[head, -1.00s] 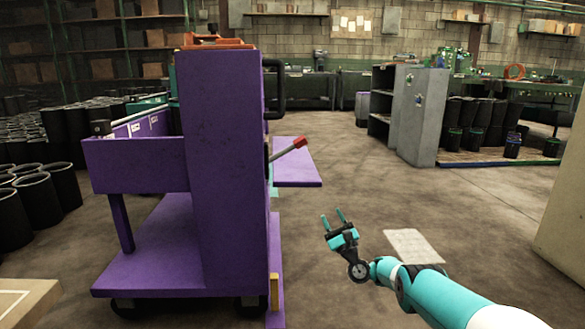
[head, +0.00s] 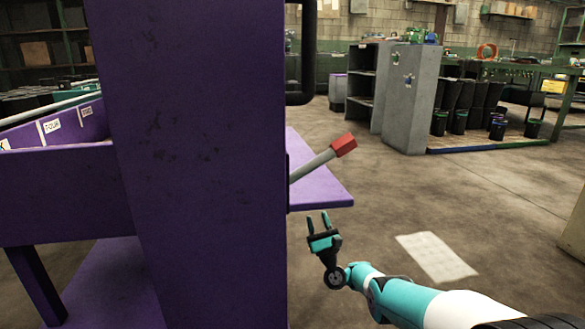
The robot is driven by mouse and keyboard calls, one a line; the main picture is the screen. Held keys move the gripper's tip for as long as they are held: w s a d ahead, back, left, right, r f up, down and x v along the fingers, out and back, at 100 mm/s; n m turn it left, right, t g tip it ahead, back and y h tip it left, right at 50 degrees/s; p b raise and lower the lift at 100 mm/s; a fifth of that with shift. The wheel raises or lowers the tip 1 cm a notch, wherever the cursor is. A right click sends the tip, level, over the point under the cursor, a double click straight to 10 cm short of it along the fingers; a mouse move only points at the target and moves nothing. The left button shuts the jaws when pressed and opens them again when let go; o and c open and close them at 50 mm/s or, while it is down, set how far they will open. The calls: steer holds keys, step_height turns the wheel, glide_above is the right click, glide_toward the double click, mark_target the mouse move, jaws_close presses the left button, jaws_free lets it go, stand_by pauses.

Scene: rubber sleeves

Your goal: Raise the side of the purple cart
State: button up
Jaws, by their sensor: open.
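The purple cart (head: 205,150) fills the left of the head view, its tall upright panel close to me. A purple side shelf (head: 322,190) sticks out level on its right. A grey lever (head: 313,164) with a red tip (head: 343,145) slants up and right from the cart's right edge. A low purple flap seen along the cart's lower right before is out of view. My gripper (head: 318,222) is open and empty, right of the panel and below the lever in the picture, with its fingers pointing up. I see no contact with the cart.
A pale sheet (head: 436,257) lies on the floor right of my gripper. A grey cabinet (head: 408,100) and black bins (head: 467,110) stand farther back on the right.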

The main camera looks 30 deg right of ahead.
steer(key=shift+b+x, duration=4.3)
steer(key=shift+x, duration=4.65)
steer(key=shift+w+d+f, duration=0.1)
steer(key=shift+w+f, duration=0.05)
steer(key=shift+f, duration=0.05)
jaws_close()
